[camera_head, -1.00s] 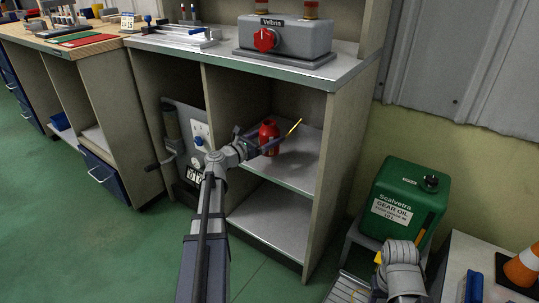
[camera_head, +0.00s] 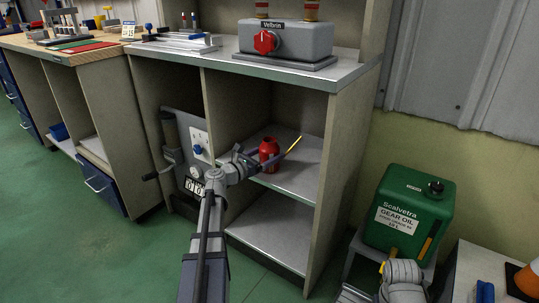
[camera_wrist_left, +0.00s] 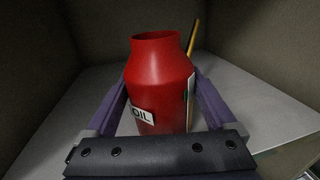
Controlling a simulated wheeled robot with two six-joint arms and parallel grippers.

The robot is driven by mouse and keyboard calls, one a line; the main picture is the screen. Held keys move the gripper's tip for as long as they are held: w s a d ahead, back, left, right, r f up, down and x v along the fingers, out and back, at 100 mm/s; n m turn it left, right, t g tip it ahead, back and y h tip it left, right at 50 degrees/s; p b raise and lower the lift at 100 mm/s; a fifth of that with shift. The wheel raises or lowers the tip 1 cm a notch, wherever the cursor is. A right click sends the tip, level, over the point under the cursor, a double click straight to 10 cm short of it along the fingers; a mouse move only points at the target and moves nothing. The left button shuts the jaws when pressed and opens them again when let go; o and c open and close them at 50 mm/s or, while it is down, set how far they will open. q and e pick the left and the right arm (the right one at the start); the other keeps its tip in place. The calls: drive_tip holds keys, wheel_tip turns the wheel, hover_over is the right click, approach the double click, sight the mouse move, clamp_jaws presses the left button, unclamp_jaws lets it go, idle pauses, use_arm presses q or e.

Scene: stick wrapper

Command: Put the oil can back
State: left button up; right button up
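The red oil can (camera_head: 269,154) with a white OIL label stands upright at the middle shelf (camera_head: 298,178) of the open cabinet. In the left wrist view the can (camera_wrist_left: 160,85) fills the middle, its open neck up. My left gripper (camera_head: 272,157) reaches into the cabinet with one finger on each side of the can, close against its sides, and looks shut on it. The can's base is hidden by the gripper's palm in the wrist view, so I cannot tell whether it rests on the shelf. Of my right arm only a grey part shows at the lower right.
Cabinet walls stand close on both sides of the left gripper. A grey Velbrin unit (camera_head: 285,40) sits on the cabinet top. A green gear oil canister (camera_head: 408,213) stands at the right. The lower shelf (camera_head: 268,232) is empty.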

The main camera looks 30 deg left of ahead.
use_arm(q)
drive_tip(key=shift+o, duration=0.6)
drive_tip(key=shift+r, duration=0.15)
drive_tip(key=shift+s+r, duration=0.1)
drive_tip(key=shift+s, duration=0.05)
drive_tip(key=v, duration=1.1)
drive_tip(key=shift+s, duration=0.35)
drive_tip(key=shift+a, duration=0.15)
drive_tip(key=shift+c, duration=0.2)
